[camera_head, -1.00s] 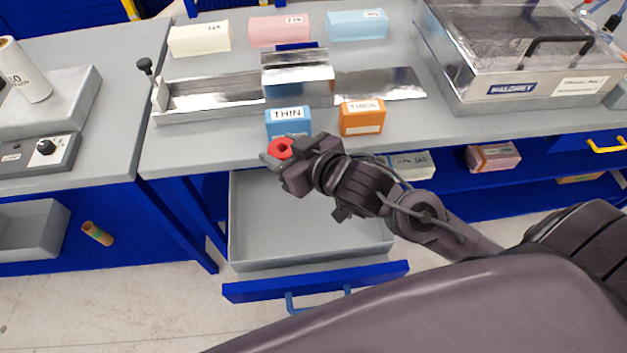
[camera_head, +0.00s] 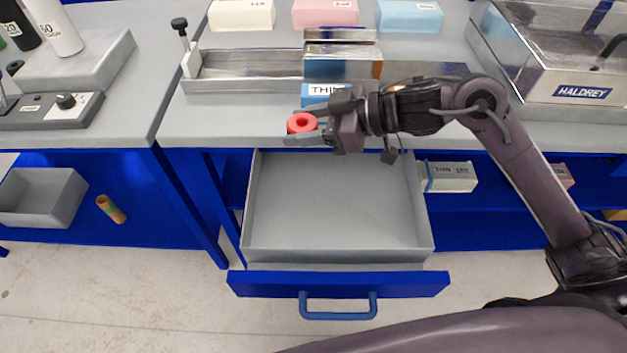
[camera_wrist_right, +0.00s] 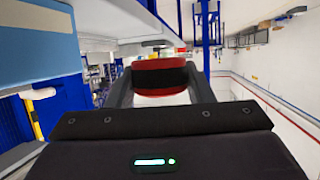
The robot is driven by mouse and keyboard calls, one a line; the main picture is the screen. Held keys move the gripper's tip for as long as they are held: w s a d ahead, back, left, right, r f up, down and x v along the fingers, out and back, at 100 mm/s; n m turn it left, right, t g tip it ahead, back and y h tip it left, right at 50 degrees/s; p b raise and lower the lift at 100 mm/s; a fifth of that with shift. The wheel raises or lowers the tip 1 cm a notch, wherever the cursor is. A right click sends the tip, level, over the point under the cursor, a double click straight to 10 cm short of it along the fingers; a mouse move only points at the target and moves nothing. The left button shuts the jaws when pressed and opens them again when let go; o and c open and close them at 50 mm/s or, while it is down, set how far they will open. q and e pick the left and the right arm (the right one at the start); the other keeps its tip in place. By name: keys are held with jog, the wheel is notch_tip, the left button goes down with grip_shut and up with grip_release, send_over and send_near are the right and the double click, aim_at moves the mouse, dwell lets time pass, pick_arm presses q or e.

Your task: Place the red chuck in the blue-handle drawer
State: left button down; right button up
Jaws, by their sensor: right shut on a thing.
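The red chuck (camera_head: 301,123) is a small ring-shaped piece with a dark hole. It sits between the fingers of my right gripper (camera_head: 310,124), which is shut on it, above the front edge of the bench. In the right wrist view the chuck (camera_wrist_right: 160,76) shows red with a dark band between the two fingers. The blue-handle drawer (camera_head: 340,252) is pulled open below and in front of the gripper, and its grey inside looks empty. Its blue handle (camera_head: 338,311) is at the front. My left gripper is not in view.
A blue THIN box (camera_head: 322,92) stands just behind the gripper, partly hidden by it. A metal trough (camera_head: 245,73) lies behind. A metal case (camera_head: 570,70) is at the right. A labelled block (camera_head: 450,177) lies on the shelf right of the drawer.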

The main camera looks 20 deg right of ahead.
notch_tip(320, 180, down, 15)
jog(key=shift+b, duration=0.45)
jog(key=shift+f, duration=0.6)
jog(key=o, duration=1)
jog(key=shift+r, duration=0.8)
jog(key=v, duration=0.7)
jog(key=shift+s+d+f, duration=0.1)
jog(key=shift+d+f, duration=0.05)
jog(key=shift+f, duration=0.05)
jog(key=shift+r, duration=0.1)
